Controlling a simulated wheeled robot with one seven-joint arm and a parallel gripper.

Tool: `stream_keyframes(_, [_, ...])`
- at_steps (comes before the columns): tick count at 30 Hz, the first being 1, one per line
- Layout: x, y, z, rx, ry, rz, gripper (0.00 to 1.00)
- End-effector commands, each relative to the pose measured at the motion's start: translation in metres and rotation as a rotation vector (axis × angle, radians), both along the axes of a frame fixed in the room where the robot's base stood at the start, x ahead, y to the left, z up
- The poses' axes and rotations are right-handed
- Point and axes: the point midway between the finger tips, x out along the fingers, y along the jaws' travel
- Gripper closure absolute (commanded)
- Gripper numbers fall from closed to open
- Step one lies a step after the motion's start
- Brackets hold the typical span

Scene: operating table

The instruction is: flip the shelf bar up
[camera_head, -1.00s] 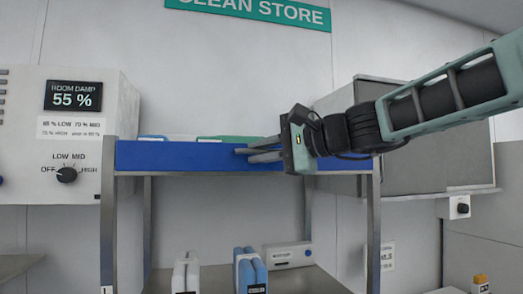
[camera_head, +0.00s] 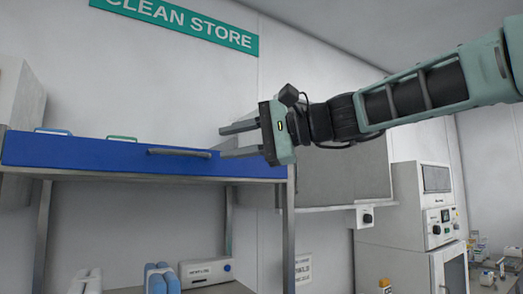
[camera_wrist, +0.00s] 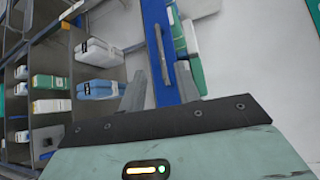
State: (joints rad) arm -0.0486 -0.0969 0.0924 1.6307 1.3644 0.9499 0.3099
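The blue shelf bar (camera_head: 90,157) runs along the front top edge of a metal shelf unit, with a grey handle (camera_head: 180,152) on its face. In the wrist view the bar (camera_wrist: 151,12) and its handle (camera_wrist: 159,45) lie ahead, beyond the fingers. My gripper (camera_head: 238,140) is open and empty, its fingers pointing left. It is at the bar's right end, to the right of the handle; the lower finger is near handle height and the upper one above the bar. The fingers (camera_wrist: 160,88) look apart from the handle.
White and blue packs (camera_head: 161,279) and a white box (camera_head: 207,271) sit on the lower shelf. Green and blue handled items show behind the bar. A grey wall cabinet (camera_head: 343,170) is behind my arm.

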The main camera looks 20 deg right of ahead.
Motion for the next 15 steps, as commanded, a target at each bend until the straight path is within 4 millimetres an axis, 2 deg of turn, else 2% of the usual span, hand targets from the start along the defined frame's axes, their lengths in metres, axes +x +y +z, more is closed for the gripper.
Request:
stream_keyframes(1, [-0.005,-0.010,-0.001,0.000,-0.003,-0.003,0.67])
stream_keyframes(6, [-0.018,-0.034,0.004,0.000,-0.001,-0.001,0.67])
stream_keyframes(15, [-0.025,-0.047,0.009,0.000,0.000,0.000,0.67])
